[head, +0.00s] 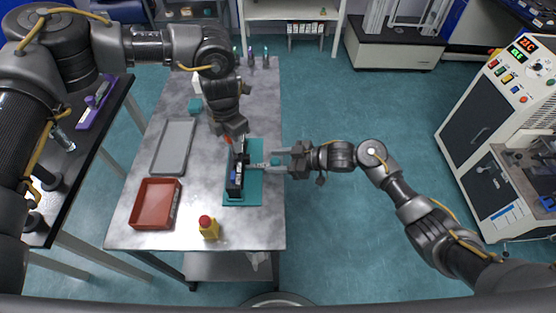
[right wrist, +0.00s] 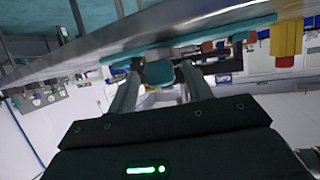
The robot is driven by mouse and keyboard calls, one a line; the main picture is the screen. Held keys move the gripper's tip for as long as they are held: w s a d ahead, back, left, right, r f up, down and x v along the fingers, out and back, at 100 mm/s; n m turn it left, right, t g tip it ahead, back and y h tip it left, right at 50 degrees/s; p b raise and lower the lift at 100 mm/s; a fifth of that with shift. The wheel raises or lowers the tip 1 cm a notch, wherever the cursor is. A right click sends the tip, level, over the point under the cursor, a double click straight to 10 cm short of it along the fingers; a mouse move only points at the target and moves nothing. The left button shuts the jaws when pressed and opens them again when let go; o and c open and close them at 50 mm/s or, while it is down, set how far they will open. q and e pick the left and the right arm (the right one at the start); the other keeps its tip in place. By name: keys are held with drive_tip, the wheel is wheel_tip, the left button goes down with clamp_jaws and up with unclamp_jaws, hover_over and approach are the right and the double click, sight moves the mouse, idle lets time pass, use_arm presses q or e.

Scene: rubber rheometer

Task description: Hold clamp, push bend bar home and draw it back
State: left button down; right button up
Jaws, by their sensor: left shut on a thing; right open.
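A dark clamp fixture (head: 235,183) stands on a teal mat (head: 248,198) near the right edge of the metal table. My left gripper (head: 230,138) comes down from above at the fixture's far end and is shut on a part there, which I take for the clamp; its jaws largely hide it. My right gripper (head: 268,164) lies at the fixture's right side, over the table edge, fingers pointing left and open. In the right wrist view a teal block (right wrist: 160,73) shows between the two fingers; whether they touch it, or whether it belongs to the bend bar, I cannot tell.
A red tray (head: 155,204) and a grey tray (head: 174,147) lie left of the mat. A yellow bottle with a red cap (head: 208,228) stands at the near edge. A teal block (head: 195,105) and small bottles stand farther back. The floor right of the table is clear.

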use_arm(q)
drive_tip(key=shift+a, duration=0.1)
use_arm(e)
drive_tip(key=shift+d, duration=0.1)
drive_tip(key=v, duration=1.2)
use_arm(q)
drive_tip(key=c, duration=1)
unclamp_jaws()
drive_tip(key=shift+r, duration=0.1)
wheel_tip(320, 180, up, 12)
drive_tip(key=shift+f, duration=0.1)
